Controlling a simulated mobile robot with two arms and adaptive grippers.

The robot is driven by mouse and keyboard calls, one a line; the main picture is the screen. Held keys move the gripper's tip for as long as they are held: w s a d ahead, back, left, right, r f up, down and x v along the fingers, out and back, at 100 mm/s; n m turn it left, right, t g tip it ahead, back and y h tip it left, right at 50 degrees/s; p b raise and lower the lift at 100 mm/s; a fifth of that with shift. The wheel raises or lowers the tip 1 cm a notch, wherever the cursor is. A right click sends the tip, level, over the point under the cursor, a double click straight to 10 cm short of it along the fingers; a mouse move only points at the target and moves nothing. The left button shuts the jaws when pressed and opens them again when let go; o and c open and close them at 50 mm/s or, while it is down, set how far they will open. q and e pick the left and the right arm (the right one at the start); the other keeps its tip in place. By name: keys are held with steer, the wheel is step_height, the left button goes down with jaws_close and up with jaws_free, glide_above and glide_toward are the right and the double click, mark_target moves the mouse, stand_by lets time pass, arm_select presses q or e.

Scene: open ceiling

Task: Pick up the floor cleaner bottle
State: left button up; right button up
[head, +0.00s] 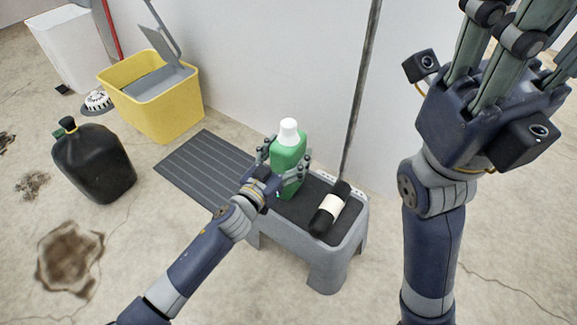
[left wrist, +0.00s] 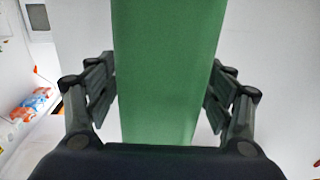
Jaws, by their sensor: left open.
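A green bottle with a white cap (head: 288,153), which I take to be the floor cleaner, stands upright on a grey step stool (head: 327,269) in the head view. My left gripper (head: 284,166) is open, with its fingers on either side of the bottle's body. The label is not visible. My right gripper (head: 505,60) is raised at the upper right, away from the stool, with its fingertips cut off by the frame.
A black bottle with a white label (head: 332,208) lies on the stool to the right. A thin pole (head: 360,95) rises behind it. A dark ribbed mat (head: 205,168), a yellow mop bucket (head: 150,98) and a black jug (head: 95,163) are at left. A white wall stands behind.

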arm_select(q)
jaws_close()
steer(key=shift+r, duration=0.25)
steer(key=shift+r, duration=0.15)
